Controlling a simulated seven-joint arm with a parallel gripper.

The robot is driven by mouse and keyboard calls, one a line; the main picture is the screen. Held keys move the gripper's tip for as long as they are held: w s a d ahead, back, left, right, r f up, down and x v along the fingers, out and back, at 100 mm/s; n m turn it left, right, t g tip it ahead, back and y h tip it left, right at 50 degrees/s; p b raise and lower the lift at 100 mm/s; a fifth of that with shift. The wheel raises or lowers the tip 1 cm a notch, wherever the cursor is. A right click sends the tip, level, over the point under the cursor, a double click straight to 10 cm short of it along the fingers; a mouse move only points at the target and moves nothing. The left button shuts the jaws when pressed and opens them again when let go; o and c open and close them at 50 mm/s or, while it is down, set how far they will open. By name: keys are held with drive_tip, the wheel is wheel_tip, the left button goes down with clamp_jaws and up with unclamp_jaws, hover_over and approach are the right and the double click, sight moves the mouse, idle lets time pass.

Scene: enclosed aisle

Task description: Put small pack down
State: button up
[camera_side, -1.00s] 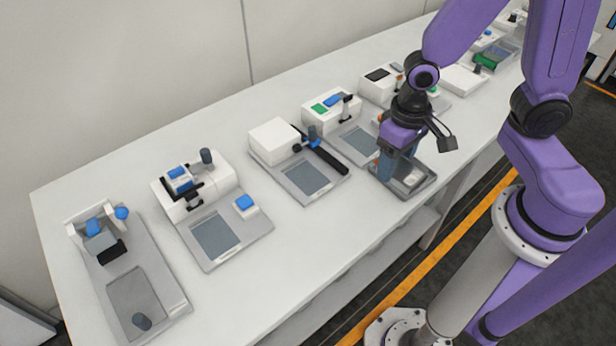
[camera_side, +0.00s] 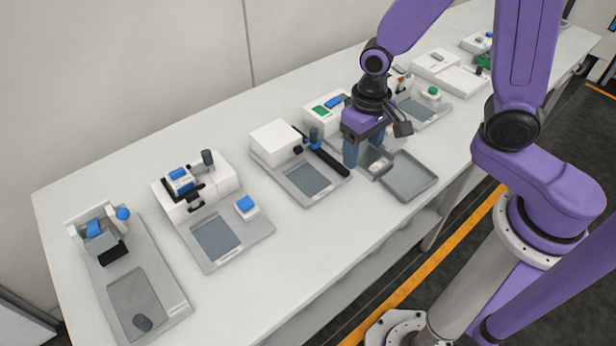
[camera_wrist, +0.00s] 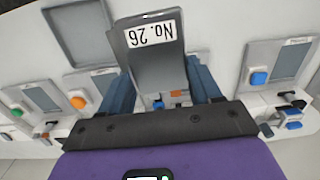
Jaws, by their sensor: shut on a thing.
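The small pack is a grey box with a white label reading "No. 26" (camera_wrist: 152,62); its label also shows in the side view (camera_side: 377,168). My gripper (camera_side: 366,158) is shut on it, with the blue fingers on either side of the pack in the wrist view (camera_wrist: 160,82). The pack is beside the empty grey tray (camera_side: 410,178), which also shows at the top left of the wrist view (camera_wrist: 82,30). My gripper hides most of the station behind the pack, and I cannot tell whether the pack touches the surface below.
A white box with green and blue panels (camera_side: 318,113) stands behind my gripper. To the left is a station with a white box and a black bar (camera_side: 326,158). More stations line the white bench (camera_side: 110,185) on both sides. Bare bench lies along the front.

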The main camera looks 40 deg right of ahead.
drive_tip(key=w+a+f, duration=0.3)
drive_tip(key=w+f, duration=0.1)
drive_tip(key=w, duration=0.5)
hover_over(304, 176)
wheel_tip(304, 176, down, 6)
drive_tip(key=shift+s+d+r, duration=0.1)
drive_tip(key=shift+r, duration=0.15)
drive_tip(key=shift+f, duration=1.7)
drive_tip(key=shift+f, duration=0.2)
drive_tip(key=o, duration=1.2)
drive_tip(key=shift+c, duration=0.2)
drive_tip(key=shift+r, duration=0.1)
